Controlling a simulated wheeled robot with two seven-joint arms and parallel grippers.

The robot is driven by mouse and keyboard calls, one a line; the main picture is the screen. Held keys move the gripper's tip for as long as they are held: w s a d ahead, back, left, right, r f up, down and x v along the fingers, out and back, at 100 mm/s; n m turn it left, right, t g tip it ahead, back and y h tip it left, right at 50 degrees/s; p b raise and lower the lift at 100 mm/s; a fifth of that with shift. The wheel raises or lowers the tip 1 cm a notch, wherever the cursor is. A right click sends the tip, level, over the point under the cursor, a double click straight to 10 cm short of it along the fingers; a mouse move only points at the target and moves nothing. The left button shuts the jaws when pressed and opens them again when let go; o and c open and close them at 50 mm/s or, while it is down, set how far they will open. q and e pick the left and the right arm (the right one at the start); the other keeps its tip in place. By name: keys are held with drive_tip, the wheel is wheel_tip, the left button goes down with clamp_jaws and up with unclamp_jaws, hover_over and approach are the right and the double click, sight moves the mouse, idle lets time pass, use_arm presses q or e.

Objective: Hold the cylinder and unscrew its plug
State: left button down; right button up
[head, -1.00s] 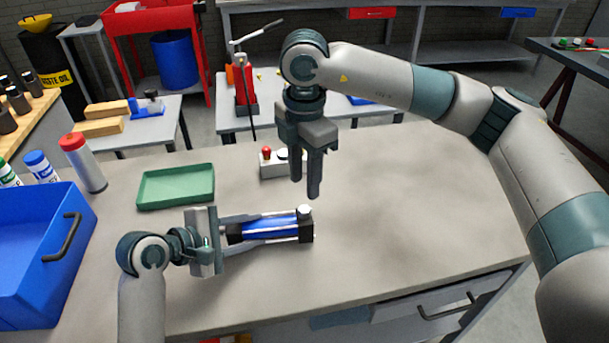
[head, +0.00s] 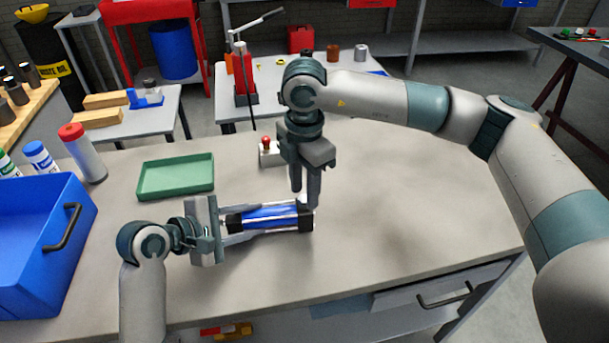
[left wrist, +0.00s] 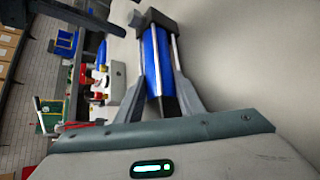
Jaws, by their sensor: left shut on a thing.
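The blue cylinder (head: 268,217) with dark end blocks lies level, just above or on the workbench; I cannot tell which. My left gripper (head: 243,224) is shut on its left end. In the left wrist view, the cylinder (left wrist: 157,62) runs away from between the fingers. The plug (left wrist: 136,18) is a small pale piece on the side of the far end block. It is mostly hidden in the head view. My right gripper (head: 305,192) points down at the cylinder's right end, with a gap between its fingers. I cannot tell whether they touch the plug.
A green tray (head: 176,177) lies behind the cylinder. A small box with a red button (head: 267,150) stands behind my right gripper. A blue bin (head: 35,255) and several bottles are at the left. The workbench (head: 410,220) is clear at the right.

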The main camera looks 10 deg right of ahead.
drive_tip(key=shift+f, duration=0.9)
clamp_jaws()
